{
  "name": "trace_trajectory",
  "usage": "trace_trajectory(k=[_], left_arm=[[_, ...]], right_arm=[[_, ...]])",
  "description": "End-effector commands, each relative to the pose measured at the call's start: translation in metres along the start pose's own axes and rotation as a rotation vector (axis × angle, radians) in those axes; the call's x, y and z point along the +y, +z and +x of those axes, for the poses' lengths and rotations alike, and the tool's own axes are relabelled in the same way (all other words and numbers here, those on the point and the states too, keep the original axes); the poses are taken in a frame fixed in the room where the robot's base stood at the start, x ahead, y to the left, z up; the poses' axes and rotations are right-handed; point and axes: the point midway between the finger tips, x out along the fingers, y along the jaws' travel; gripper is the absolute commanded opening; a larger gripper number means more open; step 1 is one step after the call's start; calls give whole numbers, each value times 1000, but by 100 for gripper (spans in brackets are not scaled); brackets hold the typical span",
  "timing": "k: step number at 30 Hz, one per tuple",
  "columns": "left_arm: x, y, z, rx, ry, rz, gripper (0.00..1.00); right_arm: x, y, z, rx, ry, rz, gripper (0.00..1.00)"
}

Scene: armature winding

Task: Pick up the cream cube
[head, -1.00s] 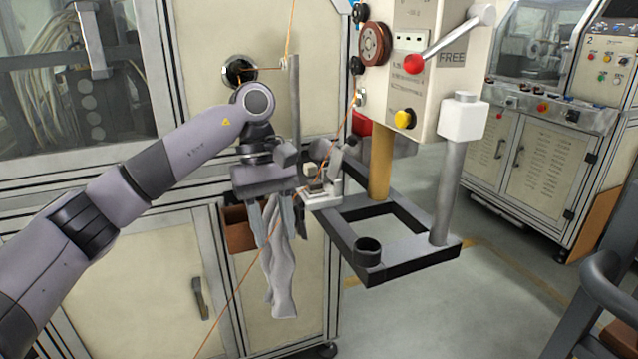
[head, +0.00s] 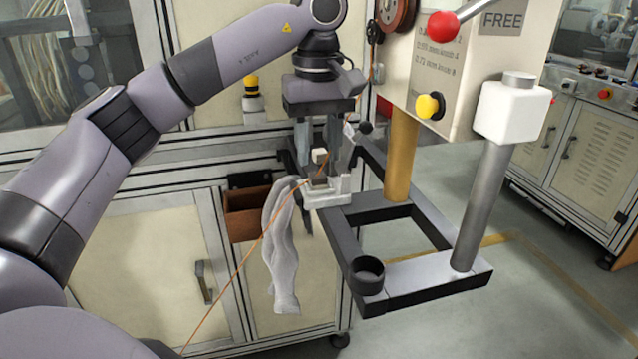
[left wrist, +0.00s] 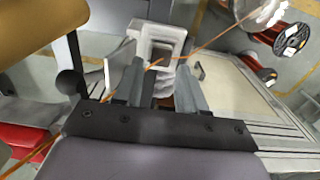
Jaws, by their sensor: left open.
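The small cream cube (head: 320,155) shows in the head view just above a white fixture (head: 330,195) at the near left end of the dark frame. My left gripper (head: 317,168) points down with its fingers open, and the cube appears between them. I cannot tell whether either finger touches it. In the left wrist view, the open fingers of my left gripper (left wrist: 158,72) flank the white fixture (left wrist: 160,33), with an orange wire crossing there; I cannot make out the cube clearly. My right gripper is not in view.
A dark frame (head: 422,288) carries a black cup (head: 367,284) and a grey post (head: 473,200). A white cloth (head: 284,255) hangs beside the fixture, near a brown bin (head: 242,222). A thin orange wire (head: 243,262) runs past the fixture. A control box (head: 440,75) stands close on the right.

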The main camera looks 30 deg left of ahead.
Motion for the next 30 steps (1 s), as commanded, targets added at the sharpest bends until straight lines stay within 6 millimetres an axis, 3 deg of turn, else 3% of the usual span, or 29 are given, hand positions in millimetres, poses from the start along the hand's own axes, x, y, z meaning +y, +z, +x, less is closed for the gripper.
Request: trace_trajectory(k=[6, 15, 17, 19, 30], left_arm=[[-2, 2, 32, 0, -2, -1, 40], [-2, 2, 37, 0, 0, -1, 40], [-2, 2, 37, 0, 0, -1, 24], [-2, 2, 37, 0, 0, -1, 1], [-2, 2, 36, 0, 0, -1, 0]], right_arm=[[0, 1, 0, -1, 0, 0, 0], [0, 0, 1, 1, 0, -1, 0], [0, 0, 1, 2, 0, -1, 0], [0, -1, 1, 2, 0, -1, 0], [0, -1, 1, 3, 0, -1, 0]])
